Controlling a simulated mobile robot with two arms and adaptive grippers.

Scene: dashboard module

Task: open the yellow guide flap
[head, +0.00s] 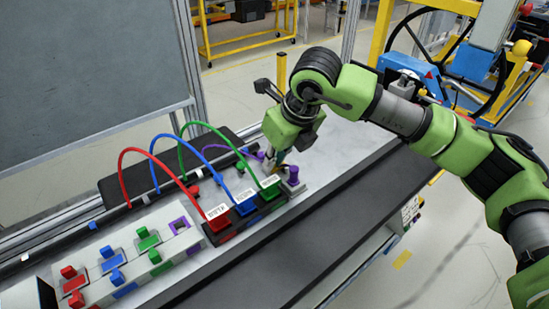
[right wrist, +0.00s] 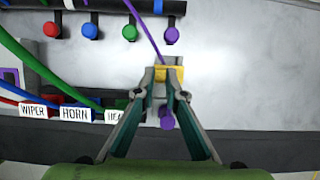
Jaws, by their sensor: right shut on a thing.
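The yellow guide flap (right wrist: 176,73) lies between my right gripper's fingertips in the right wrist view. My right gripper (right wrist: 166,78) is shut on it, pointing down at the bench. In the head view my right gripper (head: 275,168) hides most of the flap. A purple cable (right wrist: 146,30) runs up and left from the flap area. A purple plug (right wrist: 167,118) shows between the fingers, below the flap in the picture. A purple peg (head: 293,174) stands just right of the gripper in the head view. My left gripper is not in view.
Red, blue and green cables arch from labelled plugs (head: 245,208) left of the gripper. A white panel with coloured connectors (head: 120,262) is at lower left. A dark bar (right wrist: 100,7) with hanging plugs crosses the wrist view's top. Bare grey surface (right wrist: 255,75) lies right of the flap.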

